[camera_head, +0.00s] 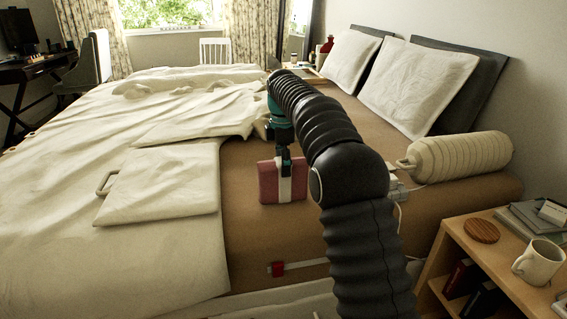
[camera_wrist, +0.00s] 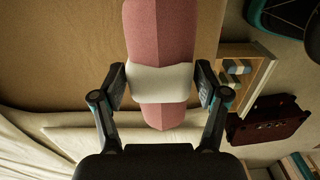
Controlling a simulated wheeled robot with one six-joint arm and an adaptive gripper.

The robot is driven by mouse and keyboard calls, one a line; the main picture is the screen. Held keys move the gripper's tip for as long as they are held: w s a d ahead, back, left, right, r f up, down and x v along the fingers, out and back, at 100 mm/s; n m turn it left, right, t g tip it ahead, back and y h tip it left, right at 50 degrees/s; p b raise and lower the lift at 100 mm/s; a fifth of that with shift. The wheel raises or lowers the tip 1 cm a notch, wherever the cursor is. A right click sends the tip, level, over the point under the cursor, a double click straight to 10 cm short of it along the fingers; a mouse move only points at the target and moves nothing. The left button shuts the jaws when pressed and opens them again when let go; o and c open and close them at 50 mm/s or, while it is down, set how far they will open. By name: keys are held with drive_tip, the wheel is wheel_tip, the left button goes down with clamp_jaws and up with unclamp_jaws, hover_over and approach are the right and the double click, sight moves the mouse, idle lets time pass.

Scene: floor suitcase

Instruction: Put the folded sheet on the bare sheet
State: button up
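The folded sheet (camera_head: 268,183) is a pink bundle with a white band around its middle. My gripper (camera_head: 284,152) is above it in the head view. In the wrist view my gripper (camera_wrist: 160,86) has its two fingers against opposite sides of the white band of the folded sheet (camera_wrist: 160,35), holding it. The bare sheet (camera_head: 250,235) is the tan surface of the bed, and it also shows in the wrist view (camera_wrist: 60,50). The folded sheet appears upright over the bare sheet; I cannot tell whether it touches it.
A cream duvet (camera_head: 70,200) covers the bed's left side, with a folded cream piece (camera_head: 165,185) on it. White pillows (camera_head: 415,85) and a bolster (camera_head: 460,157) lie at the right. A nightstand (camera_head: 450,240) holds a mug (camera_head: 540,262) and books. Bare sheet lies clear in front.

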idle(0.3)
wheel_tip(320, 180, up, 7)
drive_tip(key=shift+r, duration=0.1)
drive_tip(key=shift+s+r, duration=0.1)
drive_tip(key=shift+r, duration=0.35)
drive_tip(key=s+d+r+m+t, duration=0.1)
drive_tip(key=s+d+r+m, duration=0.3)
drive_tip(key=s, duration=0.5)
drive_tip(key=s+d+r+m+t, duration=0.2)
drive_tip(key=s+d+m, duration=0.35)
drive_tip(key=s, duration=0.35)
drive_tip(key=s+d+f+m+t, duration=0.1)
drive_tip(key=s+f+m, duration=0.4)
drive_tip(key=s, duration=0.7)
drive_tip(key=s+d+f+m+t, duration=0.1)
drive_tip(key=s+d+f+m, duration=0.3)
drive_tip(key=s+f, duration=0.5)
drive_tip(key=s+m, duration=0.1)
drive_tip(key=s, duration=0.2)
drive_tip(key=shift+f+m+t, duration=0.3)
drive_tip(key=shift+m, duration=0.05)
drive_tip(key=shift+d, duration=0.1)
